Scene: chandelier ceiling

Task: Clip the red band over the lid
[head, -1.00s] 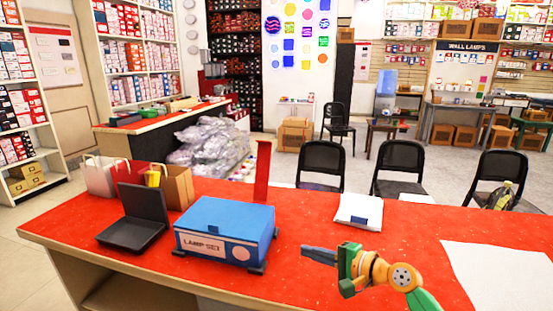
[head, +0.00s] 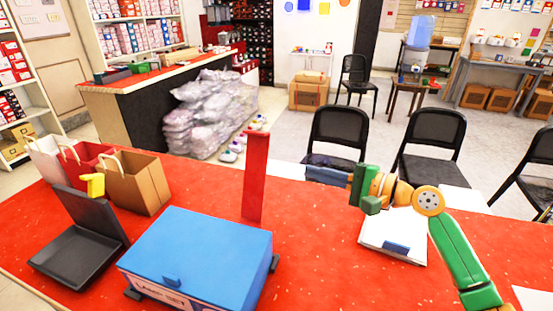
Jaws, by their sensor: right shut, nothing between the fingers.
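The blue box labelled as a lamp set (head: 150,288) stands on the red counter, with its flat blue lid (head: 200,250) down on it. The red band (head: 256,178) stands upright behind the box's far right corner, not lying over the lid. My right gripper (head: 312,172) is shut and empty. It points left, beyond the counter's far side in the picture, to the right of the band and apart from it. My left gripper is out of view.
A white pad (head: 392,240) lies under my right arm. Black chairs (head: 430,150) line the far side.

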